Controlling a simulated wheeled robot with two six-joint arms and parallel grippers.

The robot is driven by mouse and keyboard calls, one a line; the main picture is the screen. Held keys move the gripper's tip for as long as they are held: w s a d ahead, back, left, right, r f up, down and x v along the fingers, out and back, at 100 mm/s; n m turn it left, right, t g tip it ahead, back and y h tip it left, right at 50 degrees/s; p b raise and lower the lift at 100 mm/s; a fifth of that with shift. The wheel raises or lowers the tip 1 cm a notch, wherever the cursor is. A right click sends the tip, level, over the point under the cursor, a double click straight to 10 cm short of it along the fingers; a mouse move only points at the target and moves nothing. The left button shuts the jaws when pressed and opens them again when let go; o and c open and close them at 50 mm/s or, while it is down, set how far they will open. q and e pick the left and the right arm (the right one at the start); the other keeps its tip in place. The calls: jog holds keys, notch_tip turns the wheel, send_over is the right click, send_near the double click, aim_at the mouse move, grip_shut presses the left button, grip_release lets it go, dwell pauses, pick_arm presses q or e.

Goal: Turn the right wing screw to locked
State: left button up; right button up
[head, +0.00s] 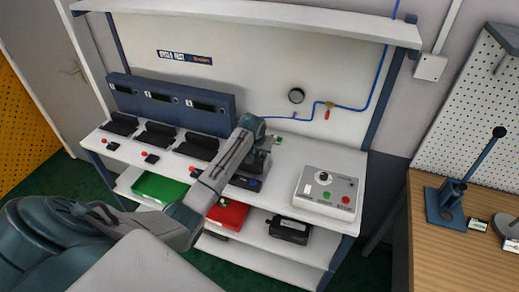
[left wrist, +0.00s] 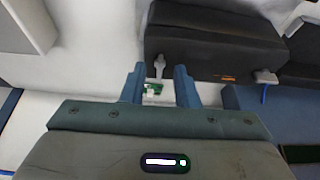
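A dark valve positioner housing (left wrist: 215,45) fills the upper middle of the left wrist view. In the head view the housing (head: 252,165) is mostly covered by my left arm. Two pale metal wing screws stick out from its near side: one wing screw (left wrist: 159,66) at its left end, another (left wrist: 265,77) at its right end. My left gripper (left wrist: 160,84) has its two blue fingers apart, in line with the left-end screw, which shows between and just beyond the tips. I cannot see contact. My right gripper is not in view.
A small green-and-white piece (left wrist: 152,89) shows between the fingers. A control box (head: 328,190) with knob and buttons stands on the bench at right. Green (head: 160,187) and red (head: 228,213) bins sit on the shelf below. A blue hose (head: 372,95) runs along the back wall.

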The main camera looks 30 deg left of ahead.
pick_arm(q)
jog(key=shift+f, duration=0.15)
jog(key=shift+c, duration=0.2)
grip_shut()
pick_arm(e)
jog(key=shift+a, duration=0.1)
